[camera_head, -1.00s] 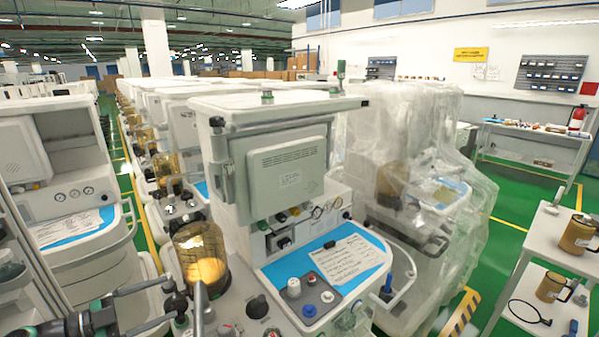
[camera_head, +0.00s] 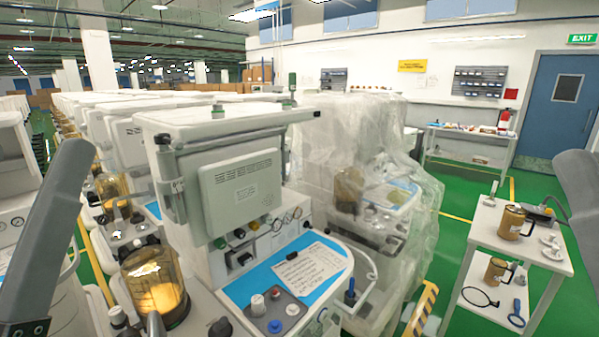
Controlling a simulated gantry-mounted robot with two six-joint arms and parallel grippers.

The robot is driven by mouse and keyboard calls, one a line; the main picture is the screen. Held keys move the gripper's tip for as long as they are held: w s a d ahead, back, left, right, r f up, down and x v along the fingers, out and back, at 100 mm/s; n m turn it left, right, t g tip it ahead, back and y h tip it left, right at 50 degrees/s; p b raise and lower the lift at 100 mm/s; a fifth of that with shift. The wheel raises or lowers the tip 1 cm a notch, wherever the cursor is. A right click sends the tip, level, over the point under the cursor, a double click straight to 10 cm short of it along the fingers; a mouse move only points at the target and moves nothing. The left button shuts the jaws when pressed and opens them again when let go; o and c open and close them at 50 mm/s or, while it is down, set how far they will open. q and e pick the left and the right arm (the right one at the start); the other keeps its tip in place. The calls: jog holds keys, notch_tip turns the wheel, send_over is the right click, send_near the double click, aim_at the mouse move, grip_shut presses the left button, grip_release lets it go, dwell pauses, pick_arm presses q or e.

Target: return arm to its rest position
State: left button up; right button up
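A dark grey link of my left arm (camera_head: 45,235) rises along the left edge of the head view, and its gripper is out of the picture. A grey link of my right arm (camera_head: 582,185) shows at the right edge, and no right gripper can be made out. The nearest anaesthesia machine (camera_head: 235,120) stands in the middle. An amber canister (camera_head: 152,285) is at its lower left. A blue worktop (camera_head: 237,292) bears a written sheet (camera_head: 305,268).
A plastic-wrapped machine (camera_head: 345,140) stands right of the nearest one. A white two-tier cart (camera_head: 475,238) holds amber mugs, the upper one (camera_head: 511,220) near a dark object (camera_head: 541,214) with a cable. Green floor (camera_head: 455,185) is open behind the cart. A blue door (camera_head: 557,110) is at back right.

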notch_tip(320, 180, up, 38)
jog(key=p, duration=3.7)
jog(key=shift+f+p, duration=0.15)
jog(key=shift+p, duration=0.25)
